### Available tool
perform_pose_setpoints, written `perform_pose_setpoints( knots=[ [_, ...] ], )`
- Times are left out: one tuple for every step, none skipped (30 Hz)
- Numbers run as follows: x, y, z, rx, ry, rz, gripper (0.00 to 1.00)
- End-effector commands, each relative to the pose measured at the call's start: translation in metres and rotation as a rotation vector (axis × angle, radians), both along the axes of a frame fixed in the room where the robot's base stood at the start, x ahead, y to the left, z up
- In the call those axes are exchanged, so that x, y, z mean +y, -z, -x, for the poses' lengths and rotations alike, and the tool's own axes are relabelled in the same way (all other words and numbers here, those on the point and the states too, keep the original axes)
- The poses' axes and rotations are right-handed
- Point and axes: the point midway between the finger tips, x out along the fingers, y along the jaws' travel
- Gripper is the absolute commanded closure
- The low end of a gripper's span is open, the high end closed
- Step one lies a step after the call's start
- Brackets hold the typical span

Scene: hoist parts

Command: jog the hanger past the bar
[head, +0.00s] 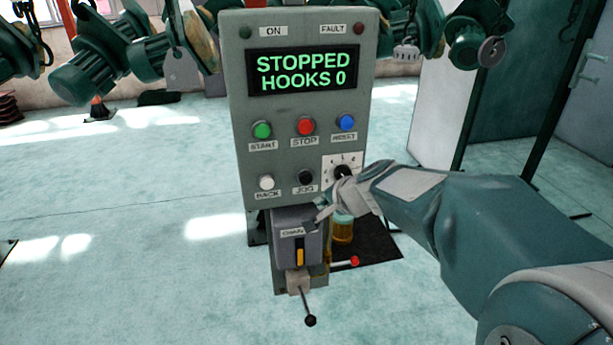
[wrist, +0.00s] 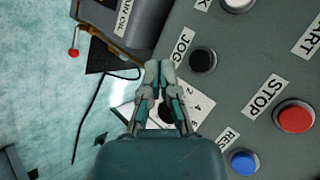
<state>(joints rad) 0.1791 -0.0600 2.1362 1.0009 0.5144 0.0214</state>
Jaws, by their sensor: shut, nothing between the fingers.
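A grey control panel (head: 270,175) stands ahead; its display (head: 303,72) reads "STOPPED HOOKS 0". The black JOG button (head: 305,178) is in its lower row, and it also shows in the wrist view (wrist: 203,60). My gripper (head: 314,222) is shut and empty in front of the panel's lower edge, below the JOG button. In the wrist view its fingertips (wrist: 158,68) meet to the left of the JOG button, apart from it in the picture. The fingers partly cover a dial (wrist: 120,112). Green hoist units (head: 95,65) hang at the top; I cannot tell which part is the hanger or the bar.
Green START (head: 262,130), red STOP (head: 306,126), blue RESET (head: 346,122) and white BACK (head: 266,182) buttons surround JOG. The floor at left is mostly clear.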

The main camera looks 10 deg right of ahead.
Motion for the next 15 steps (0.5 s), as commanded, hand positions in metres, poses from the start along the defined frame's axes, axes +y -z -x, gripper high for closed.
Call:
perform_pose_setpoints(
  knots=[
    [0.002, 0.001, -0.007, 0.002, -0.003, 0.0, 1.0],
    [0.002, 0.001, -0.011, 0.001, -0.003, 0.001, 1.0],
    [0.003, 0.001, -0.016, 0.001, -0.002, 0.0, 1.0],
    [0.003, 0.001, -0.02, 0.001, -0.002, 0.001, 1.0],
    [0.004, 0.0, -0.024, 0.0, -0.002, 0.003, 1.0],
    [0.004, 0.001, -0.029, 0.001, -0.003, 0.003, 1.0],
    [0.004, 0.001, -0.033, 0.0, -0.002, 0.003, 1.0],
    [0.004, 0.0, -0.036, 0.0, -0.003, 0.003, 1.0],
    [0.003, 0.001, -0.041, 0.0, -0.003, 0.002, 1.0],
    [0.002, 0.0, -0.044, 0.0, -0.002, 0.001, 1.0],
    [0.002, 0.0, -0.047, 0.0, -0.002, 0.001, 1.0],
    [0.002, 0.001, -0.05, 0.001, -0.002, 0.0, 1.0],
    [0.001, 0.0, -0.052, 0.0, -0.001, 0.0, 1.0],
    [0.001, 0.0, -0.054, -0.001, -0.002, 0.0, 1.0],
    [0.0, 0.0, -0.055, 0.0, -0.002, -0.002, 1.0]
  ],
)
